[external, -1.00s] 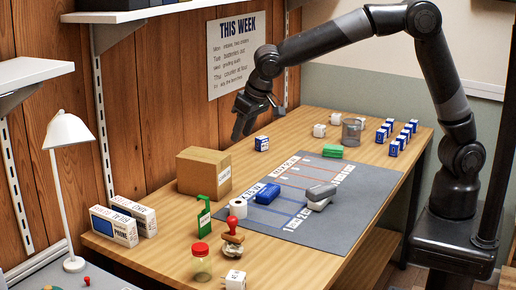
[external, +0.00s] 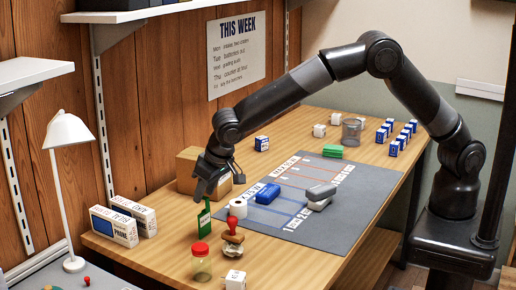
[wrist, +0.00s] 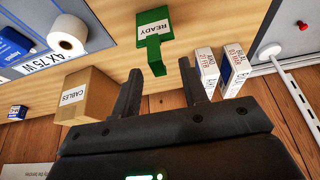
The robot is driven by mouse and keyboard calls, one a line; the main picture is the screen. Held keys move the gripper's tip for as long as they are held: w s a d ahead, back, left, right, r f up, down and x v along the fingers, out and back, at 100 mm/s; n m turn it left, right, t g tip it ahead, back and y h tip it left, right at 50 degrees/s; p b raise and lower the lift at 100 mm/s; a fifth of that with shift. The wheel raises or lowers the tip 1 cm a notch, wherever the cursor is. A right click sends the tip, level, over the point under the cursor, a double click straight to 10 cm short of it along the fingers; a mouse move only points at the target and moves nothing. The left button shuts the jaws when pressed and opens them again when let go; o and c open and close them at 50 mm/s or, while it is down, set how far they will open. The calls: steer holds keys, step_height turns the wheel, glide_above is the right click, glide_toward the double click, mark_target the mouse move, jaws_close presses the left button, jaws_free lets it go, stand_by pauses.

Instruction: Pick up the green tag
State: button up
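The green tag (external: 204,219) stands upright on the wooden table near its left side, in front of the cardboard box. In the wrist view the green tag (wrist: 152,38) carries a white label reading READY and lies just beyond the fingertips. My gripper (external: 207,196) is above the tag in the external view, and partly covers its top. I cannot tell whether a finger touches the tag.
The cardboard box (external: 190,158) is close behind my gripper. A white roll (external: 238,208), a stamp (external: 233,229) and a red-lidded jar (external: 201,262) stand to the right and front.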

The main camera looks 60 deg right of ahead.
mark_target(204, 217)
steer(key=x, duration=0.5)
steer(key=shift+d, duration=0.15)
steer(key=shift+c, duration=0.6)
jaws_close()
